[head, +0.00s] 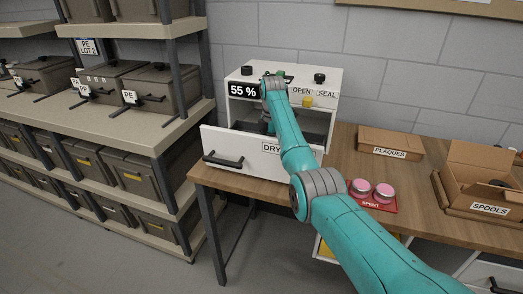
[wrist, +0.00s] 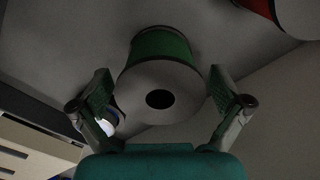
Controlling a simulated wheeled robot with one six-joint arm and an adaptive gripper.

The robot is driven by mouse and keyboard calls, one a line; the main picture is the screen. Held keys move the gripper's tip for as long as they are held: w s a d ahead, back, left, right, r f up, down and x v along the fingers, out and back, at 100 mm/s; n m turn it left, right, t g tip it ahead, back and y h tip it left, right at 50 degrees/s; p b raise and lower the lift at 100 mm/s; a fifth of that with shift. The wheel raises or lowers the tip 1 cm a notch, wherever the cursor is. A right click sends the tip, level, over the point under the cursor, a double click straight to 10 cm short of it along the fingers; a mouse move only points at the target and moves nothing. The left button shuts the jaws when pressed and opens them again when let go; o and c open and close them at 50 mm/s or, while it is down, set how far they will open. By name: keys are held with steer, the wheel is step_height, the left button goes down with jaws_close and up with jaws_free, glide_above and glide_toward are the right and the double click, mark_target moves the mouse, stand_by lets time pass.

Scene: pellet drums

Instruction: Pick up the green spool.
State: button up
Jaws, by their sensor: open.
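The green spool (wrist: 162,45) shows in the wrist view, with a pale round flange and a dark centre hole facing the camera. My gripper (wrist: 158,80) is open, with one finger on each side of the spool's near flange. No firm contact can be seen.
A red and white round object (wrist: 290,15), perhaps another spool, lies at the wrist view's upper right. The cabinet stands on a wooden bench (head: 340,160). A red tray (head: 382,206) with pink-topped tins, a plaques box (head: 390,142) and a spools box (head: 485,165) are to the right.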

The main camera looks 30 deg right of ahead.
steer(key=shift+d+f, duration=0.15)
steer(key=shift+f, duration=0.4)
steer(key=c, duration=1.3)
steer(key=shift+r, duration=0.1)
